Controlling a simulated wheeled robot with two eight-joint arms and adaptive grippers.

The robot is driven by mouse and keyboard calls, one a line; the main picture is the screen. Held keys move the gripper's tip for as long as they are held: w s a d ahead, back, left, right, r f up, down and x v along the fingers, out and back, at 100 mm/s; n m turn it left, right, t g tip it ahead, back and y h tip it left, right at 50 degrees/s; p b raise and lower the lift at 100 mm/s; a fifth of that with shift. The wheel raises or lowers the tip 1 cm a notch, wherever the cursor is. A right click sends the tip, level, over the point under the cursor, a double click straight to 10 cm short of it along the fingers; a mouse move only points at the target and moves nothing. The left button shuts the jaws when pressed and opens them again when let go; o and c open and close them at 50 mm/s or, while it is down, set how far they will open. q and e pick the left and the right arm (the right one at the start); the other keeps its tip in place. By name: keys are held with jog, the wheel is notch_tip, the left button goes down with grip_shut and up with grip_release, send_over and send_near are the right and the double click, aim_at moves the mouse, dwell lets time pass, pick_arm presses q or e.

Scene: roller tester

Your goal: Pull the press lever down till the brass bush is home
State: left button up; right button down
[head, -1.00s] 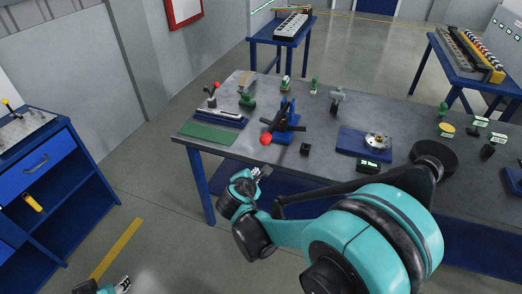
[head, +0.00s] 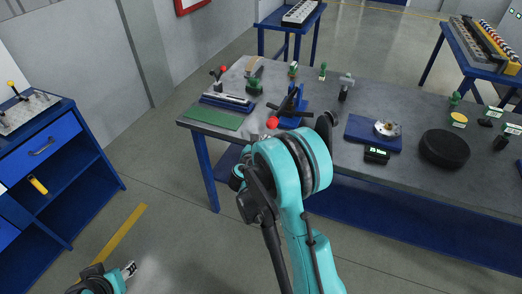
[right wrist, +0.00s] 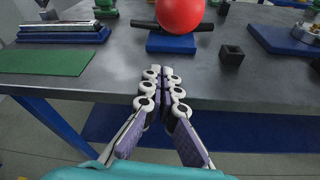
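The press (head: 294,104) is a blue stand on the bench with a dark lever. The lever ends in a red ball (head: 272,123) at the bench's front. In the right wrist view the red ball (right wrist: 180,12) is at the top, beyond my fingertips and apart from them. The black bar and blue base (right wrist: 171,43) show behind it. My right gripper (right wrist: 159,74) points at the bench edge, its fingertips together and nothing seen between them. In the head view my right arm mostly hides it. My left gripper (head: 129,270) is low at the left, far from the bench. I cannot make out the brass bush.
A green mat (head: 212,118) and a blue-based fixture (head: 227,101) lie left of the press. A small black block (right wrist: 232,55) stands right of it. Further right are a blue plate (head: 362,131) and a black disc (head: 444,149). The bench's front edge is close under my right gripper.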

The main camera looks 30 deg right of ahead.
aim_at(269, 121)
jog(key=shift+s+d+r, duration=0.1)
jog(key=shift+d+r, duration=0.15)
jog(key=shift+r, duration=0.7)
jog(key=shift+d+r, duration=0.2)
jog(key=shift+r, duration=0.75)
jog(key=shift+g+y, duration=0.3)
jog(key=r+p, duration=0.4)
jog(key=shift+d+r, duration=0.2)
jog(key=shift+r, duration=0.45)
jog(key=shift+w, duration=0.2)
jog(key=shift+f, duration=0.1)
